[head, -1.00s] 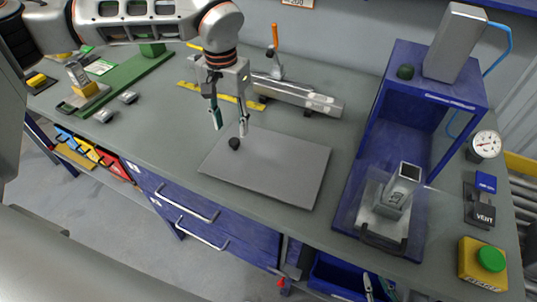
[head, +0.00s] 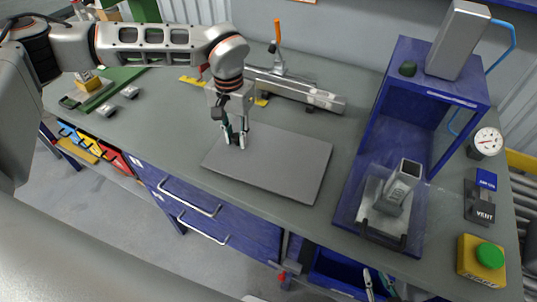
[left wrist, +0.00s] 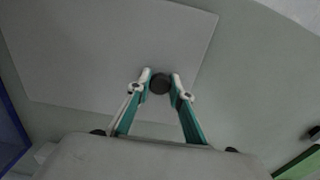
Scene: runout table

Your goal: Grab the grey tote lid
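The grey tote lid (head: 270,165) is a flat grey plate lying on the bench, with a small dark round knob. My left gripper (head: 236,140) points down at the lid's back left part, and its fingers hide the knob in the head view. In the left wrist view the knob (left wrist: 160,84) sits between the two fingertips, which appear to touch it on both sides. The lid (left wrist: 110,45) lies flat beneath. My right gripper (head: 378,284) shows only its fingertips at the bottom edge, spread apart and empty.
A blue press-like stand (head: 437,97) with a grey block in it stands right of the lid. A long metal bar with an orange-handled clamp (head: 278,45) lies behind. A yellow box with a green button (head: 488,257) is at the front right.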

